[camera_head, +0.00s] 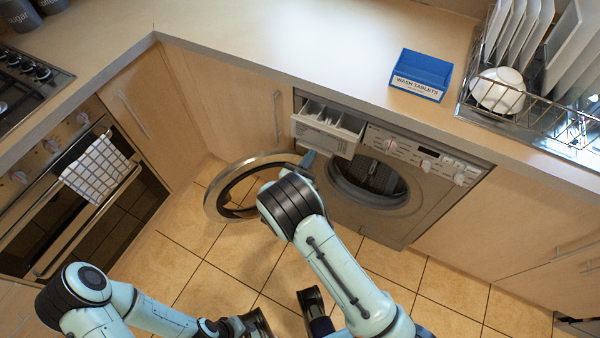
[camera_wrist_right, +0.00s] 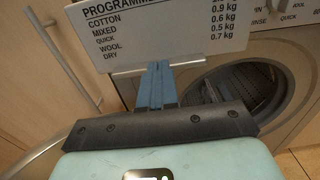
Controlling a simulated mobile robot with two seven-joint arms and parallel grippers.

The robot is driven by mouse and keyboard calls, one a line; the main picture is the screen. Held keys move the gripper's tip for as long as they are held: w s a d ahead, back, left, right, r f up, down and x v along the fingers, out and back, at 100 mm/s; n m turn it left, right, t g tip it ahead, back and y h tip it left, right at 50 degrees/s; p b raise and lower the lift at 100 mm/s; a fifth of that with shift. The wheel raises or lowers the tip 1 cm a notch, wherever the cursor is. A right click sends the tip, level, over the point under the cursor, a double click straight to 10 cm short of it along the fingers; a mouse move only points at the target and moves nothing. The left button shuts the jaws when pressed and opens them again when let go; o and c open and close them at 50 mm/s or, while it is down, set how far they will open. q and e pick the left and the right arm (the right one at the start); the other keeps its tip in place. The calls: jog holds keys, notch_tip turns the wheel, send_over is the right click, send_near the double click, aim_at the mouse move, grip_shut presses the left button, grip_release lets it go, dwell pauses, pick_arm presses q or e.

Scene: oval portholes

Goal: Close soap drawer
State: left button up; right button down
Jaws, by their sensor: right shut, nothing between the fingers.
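The soap drawer (camera_head: 322,137) is pulled out from the upper left of the washing machine (camera_head: 405,215), and its compartments show from above. In the right wrist view its white front (camera_wrist_right: 165,30) carries a printed programme list, with a pale lip (camera_wrist_right: 205,60) along its lower edge. My right gripper (camera_head: 308,158) is shut and empty, just below the drawer front. In the wrist view its blue fingertips (camera_wrist_right: 157,70) overlap the lip; I cannot tell whether they touch it. My left gripper (camera_head: 250,325) is low at the bottom edge, partly cut off, its jaws unclear.
The round washer door (camera_head: 215,200) stands open to the left, partly behind my right arm. The worktop (camera_head: 300,45) overhangs the drawer. A blue wash tablets box (camera_head: 420,75) and a dish rack (camera_head: 530,115) stand on it. Tiled floor (camera_head: 165,265) is clear at the left.

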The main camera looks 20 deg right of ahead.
aim_at(318, 146)
jog(key=b+x, duration=0.1)
jog(key=x, duration=0.7)
pick_arm(q)
jog(key=shift+w+a+f, duration=0.1)
jog(key=shift+w+f, duration=0.05)
jog(key=shift+f, duration=0.35)
pick_arm(e)
jog(key=shift+w+d+r, duration=0.15)
jog(key=shift+d, duration=0.05)
jog(key=shift+d, duration=0.1)
jog(key=shift+r, duration=0.1)
